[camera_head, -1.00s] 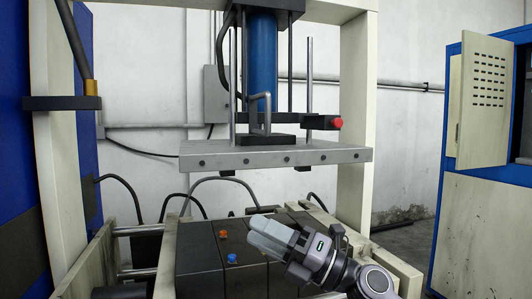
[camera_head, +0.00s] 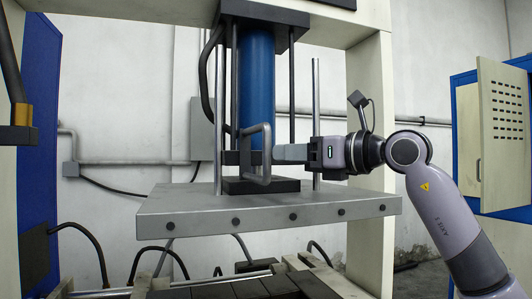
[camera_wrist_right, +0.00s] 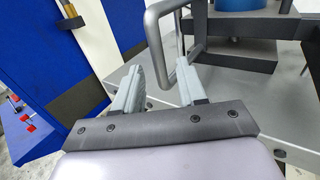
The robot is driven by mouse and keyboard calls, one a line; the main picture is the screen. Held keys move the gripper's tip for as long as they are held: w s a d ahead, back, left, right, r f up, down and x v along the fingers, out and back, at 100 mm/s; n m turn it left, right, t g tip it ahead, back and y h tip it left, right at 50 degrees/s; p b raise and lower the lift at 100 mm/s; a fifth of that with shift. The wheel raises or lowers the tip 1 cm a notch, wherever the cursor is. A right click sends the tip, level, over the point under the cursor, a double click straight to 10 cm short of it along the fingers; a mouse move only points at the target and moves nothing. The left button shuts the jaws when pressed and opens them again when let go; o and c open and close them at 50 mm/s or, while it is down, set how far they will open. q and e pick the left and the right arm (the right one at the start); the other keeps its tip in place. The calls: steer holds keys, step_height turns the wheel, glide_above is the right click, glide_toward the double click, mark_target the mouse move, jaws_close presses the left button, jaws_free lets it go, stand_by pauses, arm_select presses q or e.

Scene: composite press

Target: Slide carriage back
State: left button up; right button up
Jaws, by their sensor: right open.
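A wide grey plate (camera_head: 290,213) hangs under the blue press cylinder (camera_head: 256,85). A grey loop handle (camera_head: 267,153) stands on a black block (camera_head: 260,186) at its middle. My right gripper (camera_head: 280,153) is open and reaches in from the right, level with the handle, fingers pointing left at it. In the right wrist view the handle (camera_wrist_right: 158,45) rises just beyond the open fingers (camera_wrist_right: 160,88), its lower part lined up between them; contact cannot be told. Dark blocks (camera_head: 220,290) lie below the plate by a metal rail. My left gripper is out of sight.
Two upright guide rods flank the cylinder, and my right gripper is close to the right-hand rod (camera_head: 316,90). Cream press posts (camera_head: 370,130) stand at the sides. A blue cabinet (camera_head: 465,78) is at the far right. Black cables (camera_head: 100,250) loop beneath the plate.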

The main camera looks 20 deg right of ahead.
mark_target(270, 152)
steer(key=p+x, duration=0.2)
steer(key=x, duration=0.3)
steer(key=shift+a+r, duration=0.1)
steer(key=shift+a, duration=0.05)
steer(key=shift+w+a, duration=0.3)
steer(key=shift+w, duration=0.1)
steer(key=shift+c, duration=0.4)
jaws_close()
